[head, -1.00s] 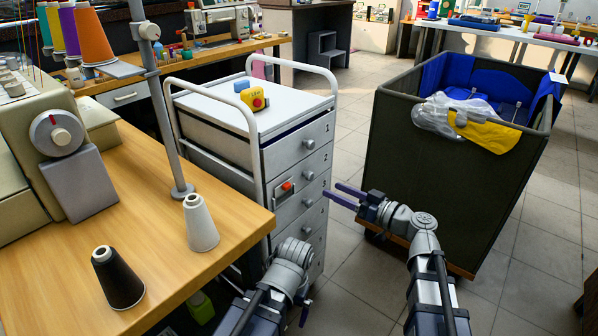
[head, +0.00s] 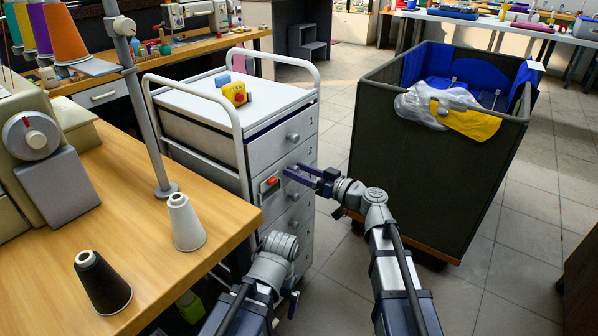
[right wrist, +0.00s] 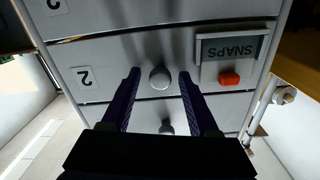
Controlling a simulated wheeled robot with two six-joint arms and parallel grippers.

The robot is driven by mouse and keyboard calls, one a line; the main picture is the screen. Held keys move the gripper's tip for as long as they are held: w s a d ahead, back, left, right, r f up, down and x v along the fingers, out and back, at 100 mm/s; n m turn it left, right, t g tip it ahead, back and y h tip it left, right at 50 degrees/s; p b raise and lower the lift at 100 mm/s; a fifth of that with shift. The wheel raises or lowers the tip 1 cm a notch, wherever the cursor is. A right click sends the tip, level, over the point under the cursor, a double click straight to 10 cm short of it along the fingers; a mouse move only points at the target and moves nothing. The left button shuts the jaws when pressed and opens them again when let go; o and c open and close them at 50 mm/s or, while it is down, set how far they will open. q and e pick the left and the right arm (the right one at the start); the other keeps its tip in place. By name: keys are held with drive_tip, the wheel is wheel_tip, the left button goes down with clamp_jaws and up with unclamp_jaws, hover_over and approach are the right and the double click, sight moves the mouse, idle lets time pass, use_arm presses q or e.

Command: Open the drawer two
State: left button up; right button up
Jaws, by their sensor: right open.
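Drawer two (head: 291,160) is the second drawer down in the white cart and looks shut. It bears a "2" label and a red piece (head: 272,181) beside a SNAPS tag (right wrist: 236,47). My right gripper (head: 294,171) is open in front of this drawer. In the right wrist view, which is upside down, the drawer's round grey knob (right wrist: 160,78) sits between the two open fingertips, with a gap on each side. In the head view the gripper hides this knob. My left gripper (head: 293,304) hangs low before the cart, mostly hidden by its arm.
The white cart (head: 200,84) carries a yellow item (head: 236,94) and a blue one on top. A wooden table (head: 150,230) with thread cones stands close on the left.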

clamp_jaws()
idle(0.5)
idle(1.0)
